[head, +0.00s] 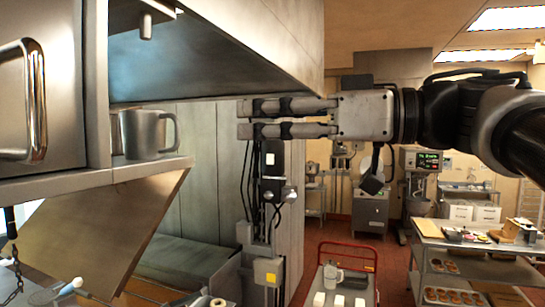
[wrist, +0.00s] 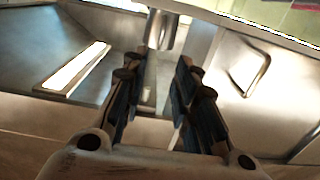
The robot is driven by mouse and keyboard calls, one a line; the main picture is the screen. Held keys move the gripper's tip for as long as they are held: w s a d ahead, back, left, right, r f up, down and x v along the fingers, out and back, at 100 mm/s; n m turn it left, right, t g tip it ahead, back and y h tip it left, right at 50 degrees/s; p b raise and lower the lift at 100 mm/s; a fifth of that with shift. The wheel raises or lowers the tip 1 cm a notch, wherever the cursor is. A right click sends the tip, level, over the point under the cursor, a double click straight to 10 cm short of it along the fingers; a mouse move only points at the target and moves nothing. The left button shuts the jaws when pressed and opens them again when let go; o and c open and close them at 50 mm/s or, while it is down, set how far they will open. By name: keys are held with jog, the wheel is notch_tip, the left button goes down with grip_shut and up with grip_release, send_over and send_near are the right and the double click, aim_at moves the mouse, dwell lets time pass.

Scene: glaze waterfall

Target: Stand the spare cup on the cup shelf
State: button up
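A grey metal cup (head: 146,134) with its handle to the right stands upright on the open shelf (head: 152,168) at the left of the head view. A grey cylinder (wrist: 162,32), apparently this cup, shows beyond my fingertips in the wrist view. My gripper (head: 243,118) points left, to the right of the cup and apart from it. Its fingers are parallel with an empty gap between them, also seen in the wrist view (wrist: 163,64). A pale mug or jug (head: 333,273) stands on a red cart; I cannot tell whether it is a cup for the task.
A metal cabinet with a bar handle (head: 36,100) adjoins the shelf on the left. A steel hood (head: 225,50) overhangs the space by my gripper. A tilted panel (head: 105,230) hangs below the shelf. The red cart (head: 347,252) and a laden worktable (head: 470,243) stand farther back.

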jog(key=w+d+r+m+t+h, duration=0.4)
jog(key=w+d+m+t+h, duration=0.3)
jog(key=t, duration=0.7)
jog(key=s+d+f+m+g+h, duration=0.1)
jog(key=d+f+m+g+h, duration=0.1)
jog(key=d+f+m+h, duration=0.55)
jog(key=s+d+f+m+g+h, duration=0.15)
jog(key=d+f+h, duration=0.25)
jog(key=f, duration=0.6)
jog(key=s+f+g, duration=0.2)
jog(key=s+f, duration=0.1)
jog(key=f, duration=0.5)
jog(key=s+f+g, duration=0.3)
jog(key=f, duration=0.4)
jog(key=s+a+f+n+g+y, duration=0.1)
jog(key=s+a+f+g, duration=0.1)
jog(key=s+f, duration=0.5)
jog(key=s+a+f+n+g+y, duration=0.1)
jog(key=s+a+f+g, duration=0.2)
jog(key=s+f+g, duration=0.2)
jog(key=s+f, duration=0.3)
jog(key=f, duration=0.2)
jog(key=shift+s+a+f, duration=0.15)
jog(key=shift+s, duration=0.15)
notch_tip(320, 180, down, 28)
jog(key=b, duration=2.8)
